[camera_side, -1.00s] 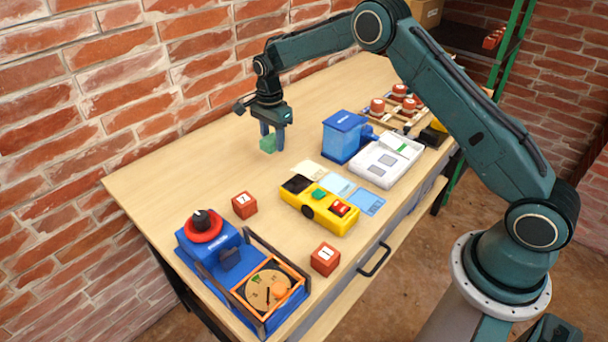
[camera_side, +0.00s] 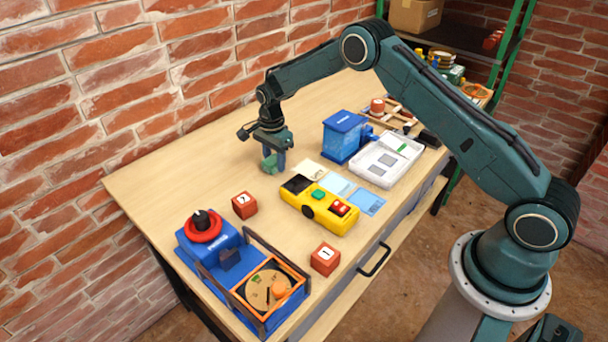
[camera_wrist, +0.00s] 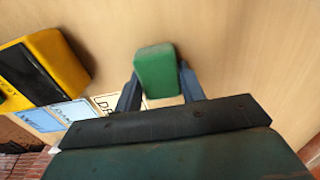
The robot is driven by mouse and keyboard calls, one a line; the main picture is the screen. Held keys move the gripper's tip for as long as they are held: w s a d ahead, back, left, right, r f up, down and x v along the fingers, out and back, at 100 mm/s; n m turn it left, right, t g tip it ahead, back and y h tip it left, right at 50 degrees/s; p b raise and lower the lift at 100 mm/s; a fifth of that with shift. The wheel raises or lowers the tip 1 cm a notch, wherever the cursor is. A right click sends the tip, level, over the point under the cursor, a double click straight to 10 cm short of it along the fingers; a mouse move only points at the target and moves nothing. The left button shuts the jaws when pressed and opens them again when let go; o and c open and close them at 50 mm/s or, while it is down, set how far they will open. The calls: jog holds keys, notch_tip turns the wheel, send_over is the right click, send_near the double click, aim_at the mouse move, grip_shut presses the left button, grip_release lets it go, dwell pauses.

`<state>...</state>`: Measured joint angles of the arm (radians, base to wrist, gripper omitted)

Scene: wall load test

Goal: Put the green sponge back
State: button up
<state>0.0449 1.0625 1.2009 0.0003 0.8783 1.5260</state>
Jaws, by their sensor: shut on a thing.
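The green sponge (camera_side: 270,163) is a small block held between the two fingers of my gripper (camera_side: 275,160). In the wrist view the sponge (camera_wrist: 157,72) fills the space between the fingertips (camera_wrist: 160,90), with bare wood around its far end. My gripper is shut on it, low over the bench or at its surface; I cannot tell if the sponge touches the wood. It is just left of the cream card (camera_side: 308,170). The yellow device (camera_side: 318,208) with a green and a red part on top stands in front and to the right.
Blue cards (camera_side: 368,201) lie behind the yellow device. A blue box (camera_side: 345,137) and a white tray (camera_side: 387,160) stand to the right. Wood toward the wall is clear.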

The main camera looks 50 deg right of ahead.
aim_at(274, 158)
jog(key=shift+f, duration=0.1)
jog(key=o, duration=0.9)
jog(key=shift+o, duration=0.2)
notch_tip(274, 158, up, 12)
dwell(0.4)
dwell(0.5)
